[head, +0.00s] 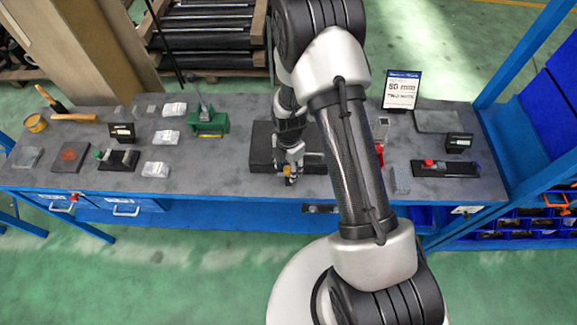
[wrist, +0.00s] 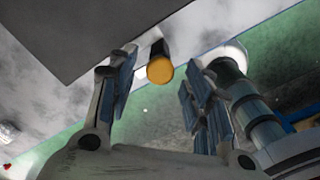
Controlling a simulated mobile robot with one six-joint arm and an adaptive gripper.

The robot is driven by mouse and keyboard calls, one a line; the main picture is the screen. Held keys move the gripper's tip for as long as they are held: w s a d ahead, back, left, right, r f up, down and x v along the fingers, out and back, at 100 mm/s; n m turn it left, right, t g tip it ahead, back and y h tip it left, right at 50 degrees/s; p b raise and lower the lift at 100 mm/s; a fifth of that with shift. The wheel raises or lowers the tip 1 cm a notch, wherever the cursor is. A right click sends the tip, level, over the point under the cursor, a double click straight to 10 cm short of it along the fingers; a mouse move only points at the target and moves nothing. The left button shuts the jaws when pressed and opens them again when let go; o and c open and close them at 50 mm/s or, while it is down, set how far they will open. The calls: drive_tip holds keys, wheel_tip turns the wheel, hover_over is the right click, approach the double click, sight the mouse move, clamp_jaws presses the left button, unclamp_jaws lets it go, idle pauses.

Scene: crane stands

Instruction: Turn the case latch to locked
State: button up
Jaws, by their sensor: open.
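A dark flat case (head: 261,150) lies at the middle of the grey bench, partly hidden by my arm. In the wrist view its dark underside or side (wrist: 85,30) fills the upper left. A short black knob with an orange-yellow end (wrist: 160,68), which looks like the case latch, shows between my fingers in the picture. My gripper (wrist: 158,88) is open, with one finger on each side of the knob and no clear contact. In the head view my gripper (head: 290,177) is at the front edge of the case. The latch's turn position cannot be told.
A green holder (head: 208,124) and several clear packets stand left of the case. A black base with a red knob (head: 428,164) lies at the right. A sign (head: 401,90) stands at the back.

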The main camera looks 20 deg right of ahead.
drive_tip(key=shift+f, duration=0.15)
drive_tip(key=shift+c, duration=0.2)
drive_tip(key=c, duration=1)
drive_tip(key=shift+c, duration=0.2)
drive_tip(key=shift+m+b, duration=0.3)
drive_tip(key=shift+m, duration=0.1)
drive_tip(key=m+b, duration=0.1)
drive_tip(key=m, duration=0.1)
drive_tip(key=shift+f+m+b, duration=0.1)
drive_tip(key=shift+m+b, duration=0.25)
drive_tip(key=shift+m, duration=0.05)
drive_tip(key=m+b, duration=0.2)
drive_tip(key=m, duration=0.3)
drive_tip(key=m+b, duration=0.2)
drive_tip(key=m, duration=0.3)
drive_tip(key=shift+m+b, duration=0.6)
drive_tip(key=shift+m, duration=1.4)
